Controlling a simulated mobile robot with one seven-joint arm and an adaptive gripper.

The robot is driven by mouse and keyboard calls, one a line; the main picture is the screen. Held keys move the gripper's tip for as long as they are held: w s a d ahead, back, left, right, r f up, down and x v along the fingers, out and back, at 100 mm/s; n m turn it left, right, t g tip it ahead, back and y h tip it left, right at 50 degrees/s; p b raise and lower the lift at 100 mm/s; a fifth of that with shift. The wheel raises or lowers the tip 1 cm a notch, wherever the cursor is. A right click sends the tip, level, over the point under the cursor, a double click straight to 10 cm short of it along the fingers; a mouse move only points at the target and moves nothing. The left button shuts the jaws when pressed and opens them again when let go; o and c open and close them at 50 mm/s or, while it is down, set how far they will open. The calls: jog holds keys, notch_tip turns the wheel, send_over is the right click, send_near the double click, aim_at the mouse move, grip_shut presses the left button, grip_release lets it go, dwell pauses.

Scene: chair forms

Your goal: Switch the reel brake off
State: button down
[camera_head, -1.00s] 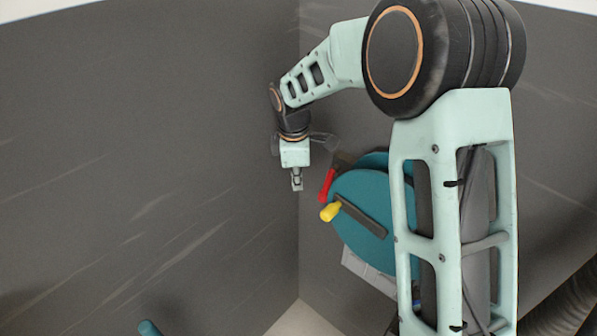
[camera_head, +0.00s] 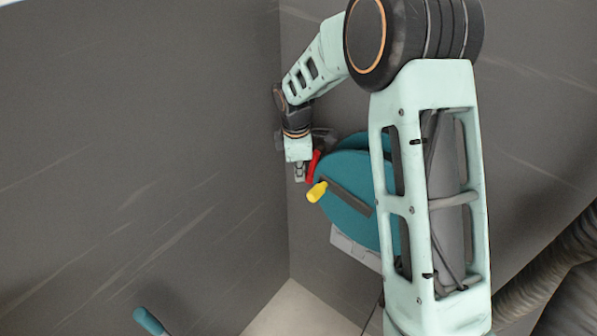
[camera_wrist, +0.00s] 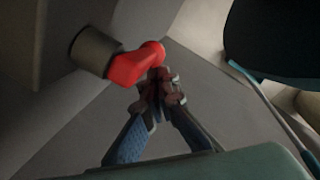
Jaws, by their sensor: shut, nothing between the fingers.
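The red brake lever (camera_head: 313,166) stands at the left edge of the teal reel (camera_head: 345,212). In the wrist view the lever (camera_wrist: 132,64) sticks out from a grey round hub (camera_wrist: 94,49) on a grey block. My gripper (camera_head: 299,173) is just left of the lever. In the wrist view my gripper (camera_wrist: 160,80) is shut and empty, its fingertips close below the lever's rounded free end. I cannot tell whether they touch it.
A yellow knob (camera_head: 316,191) on a dark crank arm (camera_head: 348,198) sits on the reel's face, just below my gripper and the lever. A dark wall (camera_head: 140,150) rises on the left. A teal-ended bar (camera_head: 148,320) shows at the bottom left.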

jog(key=shift+s+d+f+g+h, duration=0.3)
jog(key=shift+s+d+h, duration=0.1)
jog(key=shift+d, duration=0.2)
jog(key=shift+a+r, duration=0.1)
